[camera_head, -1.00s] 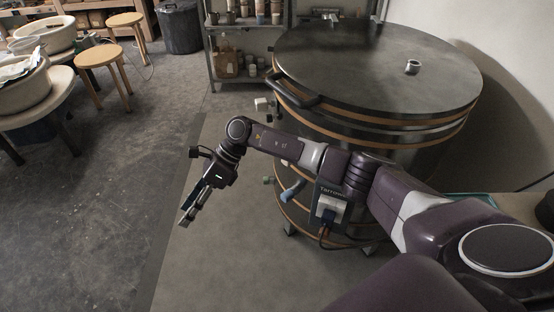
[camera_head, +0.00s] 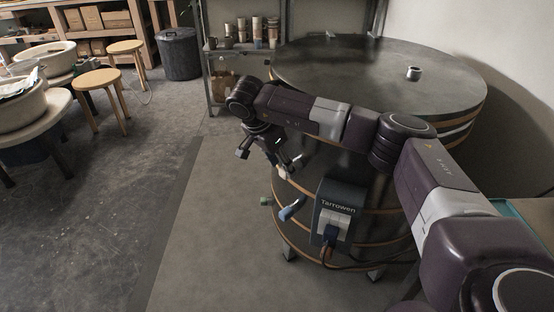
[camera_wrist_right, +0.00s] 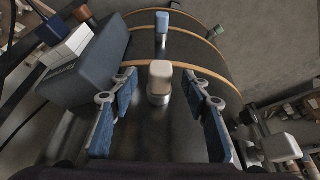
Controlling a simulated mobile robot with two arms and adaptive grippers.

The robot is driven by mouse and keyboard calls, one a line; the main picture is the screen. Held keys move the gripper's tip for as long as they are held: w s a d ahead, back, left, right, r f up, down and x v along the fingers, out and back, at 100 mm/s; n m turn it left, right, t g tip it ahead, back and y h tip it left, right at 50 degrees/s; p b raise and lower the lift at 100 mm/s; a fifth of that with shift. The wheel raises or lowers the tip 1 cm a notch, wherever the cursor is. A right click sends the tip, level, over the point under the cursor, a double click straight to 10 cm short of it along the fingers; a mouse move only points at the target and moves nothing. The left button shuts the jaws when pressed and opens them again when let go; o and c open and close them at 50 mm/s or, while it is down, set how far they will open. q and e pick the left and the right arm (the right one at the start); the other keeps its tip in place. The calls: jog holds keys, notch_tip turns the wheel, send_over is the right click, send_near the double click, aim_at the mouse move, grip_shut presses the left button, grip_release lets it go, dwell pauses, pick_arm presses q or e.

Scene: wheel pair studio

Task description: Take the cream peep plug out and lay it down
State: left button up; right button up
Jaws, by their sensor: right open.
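The cream peep plug (camera_wrist_right: 160,78) sticks out of the dark kiln wall (camera_wrist_right: 190,52) in the right wrist view, on a short pale metallic collar. In the head view it is a small pale spot (camera_head: 281,173) close by my right gripper (camera_head: 286,162). My right gripper (camera_wrist_right: 160,100) is open, its blue-padded fingers on either side of the plug with a gap to each. I cannot tell how deep the plug sits between them. My left gripper is not in view.
A blue plug (camera_head: 292,209) and a green plug (camera_head: 265,201) stick out lower on the kiln. The Tarrowen control box (camera_head: 340,207) with its cable is on the kiln's side. A small cup (camera_head: 413,74) stands on the lid. The floor (camera_head: 205,235) to the left is clear.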

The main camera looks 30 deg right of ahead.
jog(key=shift+x, duration=1.25)
jog(key=shift+a, duration=0.1)
grip_shut()
